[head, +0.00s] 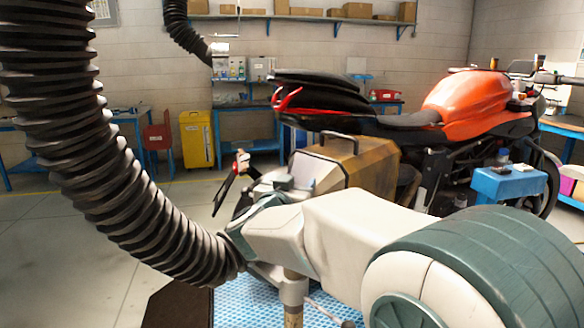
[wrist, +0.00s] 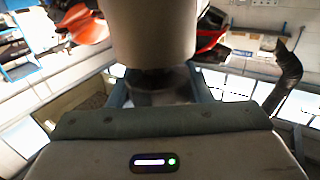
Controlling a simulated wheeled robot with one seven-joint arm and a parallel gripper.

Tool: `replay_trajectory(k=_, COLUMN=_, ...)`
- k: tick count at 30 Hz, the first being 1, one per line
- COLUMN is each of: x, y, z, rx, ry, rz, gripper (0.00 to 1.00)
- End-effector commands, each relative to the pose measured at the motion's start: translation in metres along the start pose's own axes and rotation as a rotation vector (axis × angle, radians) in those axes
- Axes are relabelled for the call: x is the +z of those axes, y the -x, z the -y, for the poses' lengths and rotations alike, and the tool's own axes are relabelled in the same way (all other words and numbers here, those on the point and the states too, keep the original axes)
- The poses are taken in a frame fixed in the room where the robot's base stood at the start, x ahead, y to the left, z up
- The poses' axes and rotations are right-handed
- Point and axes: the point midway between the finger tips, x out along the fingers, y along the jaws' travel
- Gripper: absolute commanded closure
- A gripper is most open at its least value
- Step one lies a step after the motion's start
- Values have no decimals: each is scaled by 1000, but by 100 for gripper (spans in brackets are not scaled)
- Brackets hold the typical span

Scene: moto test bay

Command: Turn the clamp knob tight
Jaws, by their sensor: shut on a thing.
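In the wrist view my gripper (wrist: 160,88) is shut on a dark, round part, which I take to be the clamp knob (wrist: 158,77). The fingers stand on both sides of it and hide much of it. A wide pale grey cylinder (wrist: 152,32) stands right against the knob and covers the view beyond. In the head view my arm reaches from the lower right to the bike's rear, and the knob and fingertips cannot be made out. The orange and black motorcycle (head: 468,105) stands upright beyond my arm.
A thick black ribbed hose (head: 110,170) hangs down the left and ends beside my arm. A gold-brown case (head: 347,165) is behind my arm. A blue stool (head: 508,183) stands at right. A yellow cabinet (head: 196,139) is at the back. Floor at left is clear.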

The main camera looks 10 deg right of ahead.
Motion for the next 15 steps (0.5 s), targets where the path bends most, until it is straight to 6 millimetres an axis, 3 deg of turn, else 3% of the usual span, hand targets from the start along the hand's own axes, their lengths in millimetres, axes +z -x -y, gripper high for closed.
replay_trajectory(k=15, x=0, y=1, z=-6, rx=440, ry=5, rz=6, gripper=78)
